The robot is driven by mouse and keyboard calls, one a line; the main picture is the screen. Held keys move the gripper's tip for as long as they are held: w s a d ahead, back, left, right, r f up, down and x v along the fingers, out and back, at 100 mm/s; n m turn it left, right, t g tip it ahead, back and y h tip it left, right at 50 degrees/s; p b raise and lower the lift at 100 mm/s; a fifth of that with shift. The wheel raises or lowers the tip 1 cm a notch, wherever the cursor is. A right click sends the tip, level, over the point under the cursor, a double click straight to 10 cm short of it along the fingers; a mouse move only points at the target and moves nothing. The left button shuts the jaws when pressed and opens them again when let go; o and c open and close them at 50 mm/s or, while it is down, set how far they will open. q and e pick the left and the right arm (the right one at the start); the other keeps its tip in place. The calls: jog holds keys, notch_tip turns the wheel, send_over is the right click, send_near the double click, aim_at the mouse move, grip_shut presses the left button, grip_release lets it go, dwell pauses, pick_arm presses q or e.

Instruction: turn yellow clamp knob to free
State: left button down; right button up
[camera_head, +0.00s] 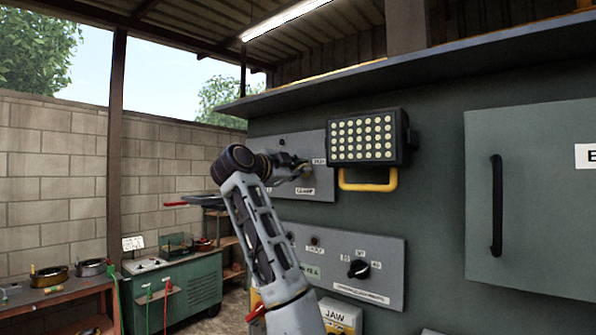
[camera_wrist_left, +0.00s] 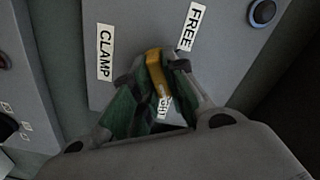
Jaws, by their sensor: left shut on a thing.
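The yellow clamp knob (camera_wrist_left: 157,75) shows in the left wrist view between the fingers of my left gripper (camera_wrist_left: 153,92), which is shut on it. The knob sits on a grey panel (camera_wrist_left: 225,55) with a CLAMP label (camera_wrist_left: 105,52) on the left and a FREE label (camera_wrist_left: 190,27) at the upper right. The knob's upper end lies between the two labels, nearer FREE. A third label below is partly hidden by the fingers. In the head view my left gripper (camera_head: 303,171) reaches the upper panel (camera_head: 300,146) and covers most of the knob. My right gripper is not in view.
A work lamp with a yellow handle (camera_head: 368,187) juts out just right of the panel. A lower panel has a black rotary knob (camera_head: 358,268). A grey door with a black handle (camera_head: 497,205) is at the right. A green cart (camera_head: 175,290) stands at the left.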

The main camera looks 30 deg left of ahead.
pick_arm(q)
jog(key=shift+f, duration=0.1)
jog(key=shift+a+n+b, duration=0.15)
jog(key=shift+n+b, duration=2.05)
jog(key=shift+n, duration=9.8)
jog(key=c, duration=1.4)
grip_release()
jog(key=shift+c, duration=0.2)
